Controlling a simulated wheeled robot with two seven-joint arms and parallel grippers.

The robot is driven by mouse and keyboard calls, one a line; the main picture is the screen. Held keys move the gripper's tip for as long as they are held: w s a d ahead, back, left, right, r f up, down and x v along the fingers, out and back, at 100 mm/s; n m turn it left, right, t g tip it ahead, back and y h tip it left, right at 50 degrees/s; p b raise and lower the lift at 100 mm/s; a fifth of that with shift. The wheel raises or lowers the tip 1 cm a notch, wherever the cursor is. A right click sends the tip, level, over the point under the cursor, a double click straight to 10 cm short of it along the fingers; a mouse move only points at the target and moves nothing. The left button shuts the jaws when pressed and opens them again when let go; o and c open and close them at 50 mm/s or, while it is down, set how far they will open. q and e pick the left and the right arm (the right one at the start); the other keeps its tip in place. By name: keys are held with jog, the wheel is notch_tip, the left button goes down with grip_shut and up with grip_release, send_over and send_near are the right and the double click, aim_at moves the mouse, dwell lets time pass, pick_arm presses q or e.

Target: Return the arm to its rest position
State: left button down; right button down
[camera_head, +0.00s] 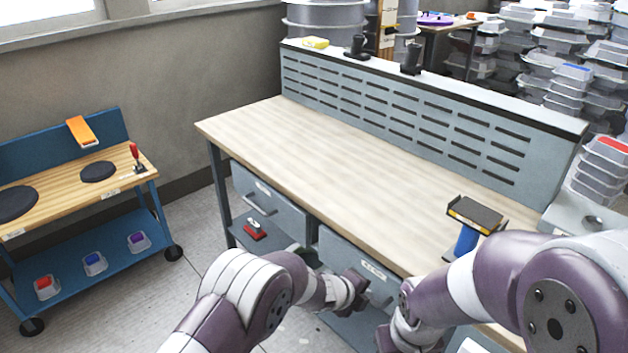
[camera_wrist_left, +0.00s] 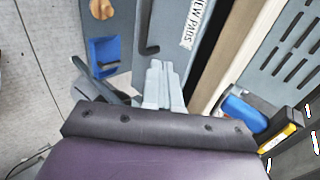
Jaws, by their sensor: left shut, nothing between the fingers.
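My left arm (camera_head: 240,290) comes in from the bottom left in the head view and reaches toward the front of the workbench. My left gripper (camera_head: 360,286) is low, in front of the bench's drawers and beside a drawer handle. In the left wrist view its fingers (camera_wrist_left: 160,84) are together with nothing between them. My right arm (camera_head: 490,275) crosses the bottom right of the head view, over the bench's near right corner. Its gripper does not show.
The workbench (camera_head: 330,150) has a largely clear wooden top. Drawers (camera_head: 270,205) sit below; a drawer handle (camera_wrist_left: 148,28) shows near my fingers. A blue cart (camera_head: 85,235) stands left, with floor between.

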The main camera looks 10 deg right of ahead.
pick_arm(q)
jog(key=s+a+n+g+y+p, duration=0.1)
jog(key=s+a+n+y, duration=0.2)
jog(key=a+n, duration=0.45)
jog(key=s+a+n+g+y, duration=0.1)
jog(key=s+a+n+y, duration=0.25)
jog(key=a+n, duration=0.4)
jog(key=s+a+r+n+g+p, duration=0.1)
jog(key=s+a+r+n, duration=0.5)
jog(key=a, duration=0.4)
jog(key=s+a+r+n+g+y+p, duration=0.1)
jog(key=s+a+r+n+p, duration=0.1)
jog(key=s+a+r+n, duration=0.5)
jog(key=s+a+r, duration=0.2)
jog(key=a, duration=0.2)
jog(key=shift+s, duration=0.35)
jog(key=shift+s+a, duration=0.1)
